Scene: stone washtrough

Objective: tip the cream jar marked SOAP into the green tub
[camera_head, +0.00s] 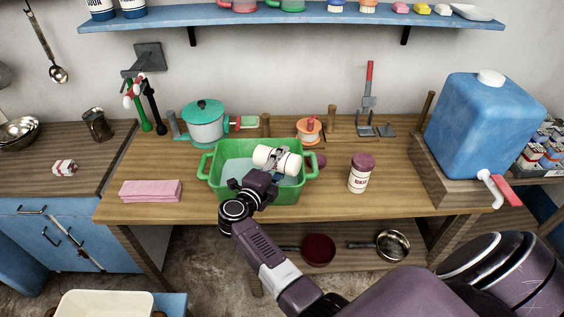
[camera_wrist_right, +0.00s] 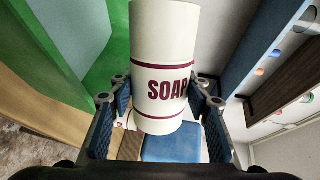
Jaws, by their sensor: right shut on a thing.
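The cream jar marked SOAP (camera_head: 289,164) is held on its side, strongly tilted, over the green tub (camera_head: 310,172). My right gripper (camera_head: 272,160) is shut around the jar's middle. In the right wrist view the jar (camera_wrist_right: 165,35) sits between the two fingers of the right gripper (camera_wrist_right: 160,95), with its SOAP label facing the camera. The jar's far end is cut off there, and its mouth and contents cannot be made out. The tub stands on the wooden bench and holds something pale blue, partly hidden by my arm. My left gripper is not in view.
A jar with a maroon lid (camera_head: 360,173) stands right of the tub. A teal-lidded pot (camera_head: 205,122) stands behind the tub, and a pink folded cloth (camera_head: 151,191) lies to its left. A blue water container (camera_head: 480,125) stands at the right. A blue shelf (camera_head: 200,19) runs above.

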